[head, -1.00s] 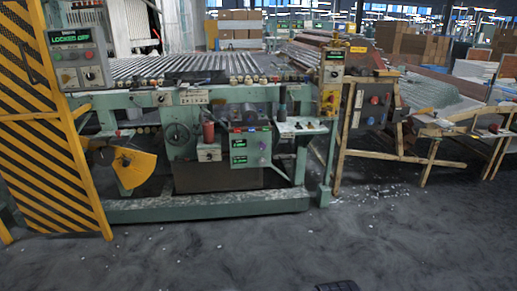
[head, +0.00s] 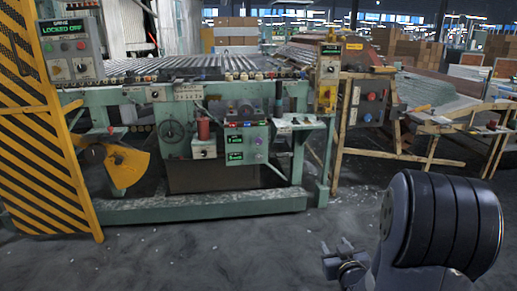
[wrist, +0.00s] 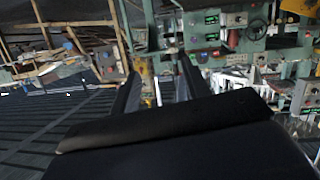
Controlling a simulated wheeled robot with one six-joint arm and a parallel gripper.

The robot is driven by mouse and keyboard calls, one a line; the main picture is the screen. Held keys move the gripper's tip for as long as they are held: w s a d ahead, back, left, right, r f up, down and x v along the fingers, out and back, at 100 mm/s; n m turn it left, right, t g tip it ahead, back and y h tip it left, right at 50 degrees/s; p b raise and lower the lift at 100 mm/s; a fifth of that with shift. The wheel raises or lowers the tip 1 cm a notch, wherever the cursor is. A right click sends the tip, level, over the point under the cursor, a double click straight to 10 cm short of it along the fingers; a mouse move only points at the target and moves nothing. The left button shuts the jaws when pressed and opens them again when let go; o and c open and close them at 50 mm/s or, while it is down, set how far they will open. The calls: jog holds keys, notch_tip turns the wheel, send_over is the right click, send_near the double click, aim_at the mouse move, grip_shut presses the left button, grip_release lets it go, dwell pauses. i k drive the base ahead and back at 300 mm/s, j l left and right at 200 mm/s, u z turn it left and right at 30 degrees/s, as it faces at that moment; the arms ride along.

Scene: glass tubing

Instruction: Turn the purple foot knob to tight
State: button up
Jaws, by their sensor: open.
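A small purple knob (head: 257,155) sits on the grey-green control panel (head: 246,146) low in the middle of the machine in the head view. It is too small to read its setting. My gripper (head: 336,250) is at the lower right of the head view, over the floor and well apart from the panel. In the wrist view my gripper (wrist: 158,72) has its two dark fingers spread with nothing between them.
The green machine frame (head: 200,209) has a low beam along the floor. A yellow striped guard (head: 45,150) stands at the left, and a wooden trestle (head: 385,152) at the right. The dark floor (head: 215,255) in front is open.

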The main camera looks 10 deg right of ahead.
aim_at(258, 141)
jog(key=i+j, duration=0.15)
jog(key=i, duration=0.3)
jog(key=i+j, duration=0.15)
jog(key=i, duration=0.3)
jog(key=i+j, duration=0.15)
jog(key=i, duration=0.25)
jog(key=i+j+z, duration=0.1)
jog(key=i, duration=0.35)
jog(key=i+j, duration=0.25)
jog(key=i, duration=0.2)
